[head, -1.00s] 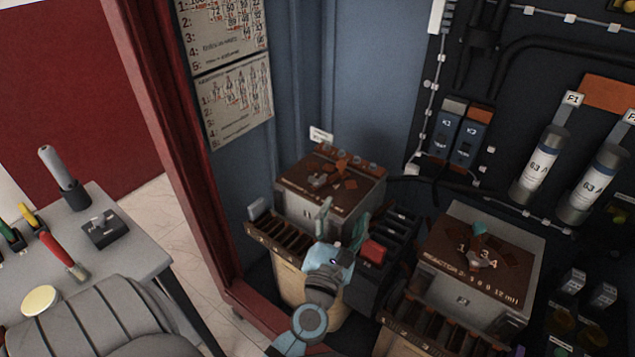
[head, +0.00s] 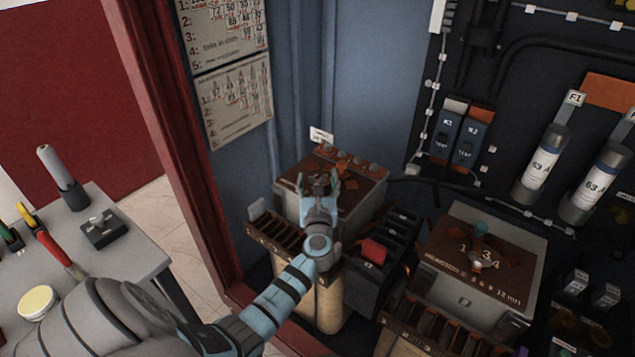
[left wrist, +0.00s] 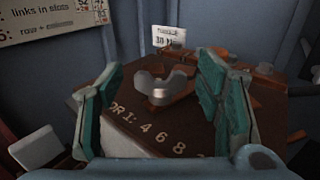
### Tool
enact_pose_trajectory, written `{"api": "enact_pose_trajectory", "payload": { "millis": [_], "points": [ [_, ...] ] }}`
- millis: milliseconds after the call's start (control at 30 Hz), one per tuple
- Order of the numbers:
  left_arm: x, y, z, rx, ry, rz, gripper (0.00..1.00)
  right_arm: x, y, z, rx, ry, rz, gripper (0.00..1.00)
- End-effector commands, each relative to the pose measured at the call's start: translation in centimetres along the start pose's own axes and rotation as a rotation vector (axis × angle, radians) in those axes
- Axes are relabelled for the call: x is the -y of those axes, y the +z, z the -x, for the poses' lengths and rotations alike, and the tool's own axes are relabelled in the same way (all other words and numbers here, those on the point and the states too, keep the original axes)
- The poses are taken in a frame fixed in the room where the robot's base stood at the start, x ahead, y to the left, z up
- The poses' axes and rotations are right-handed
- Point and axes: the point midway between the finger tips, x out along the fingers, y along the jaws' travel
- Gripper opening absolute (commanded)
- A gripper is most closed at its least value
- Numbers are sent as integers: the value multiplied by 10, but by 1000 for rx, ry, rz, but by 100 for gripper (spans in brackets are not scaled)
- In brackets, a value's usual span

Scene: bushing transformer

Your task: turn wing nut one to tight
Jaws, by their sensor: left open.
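A grey two-winged wing nut (left wrist: 158,88) sits on a rust-brown plate on top of the left transformer box (head: 362,207). In the left wrist view it stands between my left gripper's two teal fingers, apart from both. My left gripper (head: 319,183) is open above the near part of that box, and its fingers also frame the nut in the left wrist view (left wrist: 155,95). In the head view the gripper largely hides the nut. White lettering and numbers (left wrist: 158,138) run along the box top in front of the nut. My right gripper is in neither view.
A small white tag (head: 321,135) stands behind the box. A second box (head: 480,250) with a numbered top stands at the right, and a red block (head: 374,250) lies between. Fuses (head: 540,165) line the right panel. A grey bench (head: 130,265) with tools is at left.

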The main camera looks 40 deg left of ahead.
Motion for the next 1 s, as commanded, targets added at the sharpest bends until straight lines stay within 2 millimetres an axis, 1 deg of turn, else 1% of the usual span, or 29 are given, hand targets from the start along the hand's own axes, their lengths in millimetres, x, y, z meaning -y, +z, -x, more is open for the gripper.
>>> {"api": "enact_pose_trajectory", "payload": {
  "millis": [133,167,400,467,767,1000],
  "points": [
    [0,0,0,0,0,0,60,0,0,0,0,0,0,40],
    [0,0,0,0,0,0,58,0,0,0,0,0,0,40],
    [0,0,0,1,0,0,20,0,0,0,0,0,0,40],
    [0,0,0,1,-1,0,11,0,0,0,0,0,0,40],
    [-1,2,0,3,-36,-2,11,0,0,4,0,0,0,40],
    [-4,2,-1,4,-161,-5,11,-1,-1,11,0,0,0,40]
  ]
}}
